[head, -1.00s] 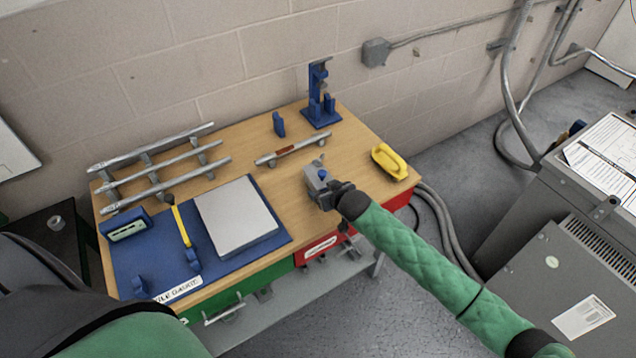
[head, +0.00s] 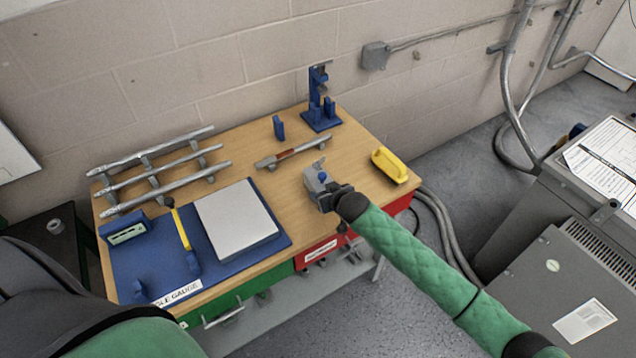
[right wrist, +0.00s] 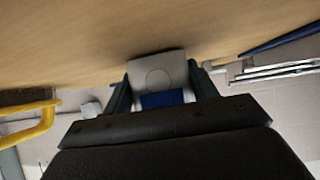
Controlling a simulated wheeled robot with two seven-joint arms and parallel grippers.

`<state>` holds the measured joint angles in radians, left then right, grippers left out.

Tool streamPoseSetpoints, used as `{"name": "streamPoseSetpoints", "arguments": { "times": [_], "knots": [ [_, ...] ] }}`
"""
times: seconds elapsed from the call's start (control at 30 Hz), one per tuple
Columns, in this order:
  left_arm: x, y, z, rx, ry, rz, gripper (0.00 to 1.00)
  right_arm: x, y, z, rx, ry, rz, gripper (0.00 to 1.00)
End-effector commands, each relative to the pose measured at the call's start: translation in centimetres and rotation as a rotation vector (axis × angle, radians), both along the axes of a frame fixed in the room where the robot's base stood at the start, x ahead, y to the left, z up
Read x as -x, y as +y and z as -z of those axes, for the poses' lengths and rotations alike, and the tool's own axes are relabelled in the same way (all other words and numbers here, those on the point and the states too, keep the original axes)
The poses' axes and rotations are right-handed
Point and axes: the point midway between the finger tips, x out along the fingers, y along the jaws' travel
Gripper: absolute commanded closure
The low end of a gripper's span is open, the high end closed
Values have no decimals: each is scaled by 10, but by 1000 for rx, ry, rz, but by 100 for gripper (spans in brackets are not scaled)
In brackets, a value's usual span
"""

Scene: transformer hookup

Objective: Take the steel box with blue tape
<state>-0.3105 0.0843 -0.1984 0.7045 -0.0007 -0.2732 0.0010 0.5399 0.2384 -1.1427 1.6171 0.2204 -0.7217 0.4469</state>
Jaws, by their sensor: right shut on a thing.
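A small grey steel box with blue tape (head: 316,179) is at my right gripper (head: 328,194), over the right part of the wooden table. In the right wrist view the grey box (right wrist: 157,72) sits between the two dark fingers, with its blue tape (right wrist: 163,99) toward the palm. My right gripper (right wrist: 162,92) is shut on it. Whether the box touches the table top is hard to tell. My left gripper is not in view; only a green sleeve of mine shows at the lower left.
A grey cabinet (head: 530,265) stands at right.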

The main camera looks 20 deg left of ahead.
Motion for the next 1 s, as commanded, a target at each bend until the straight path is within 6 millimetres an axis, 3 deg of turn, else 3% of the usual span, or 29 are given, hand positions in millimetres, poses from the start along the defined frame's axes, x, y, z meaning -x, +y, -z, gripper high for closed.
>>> {"name": "streamPoseSetpoints", "arguments": {
  "times": [1.0],
  "knots": [
    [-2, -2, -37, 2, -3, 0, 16, 0, 0, -51, -2, 0, 0, 69]
  ]
}}
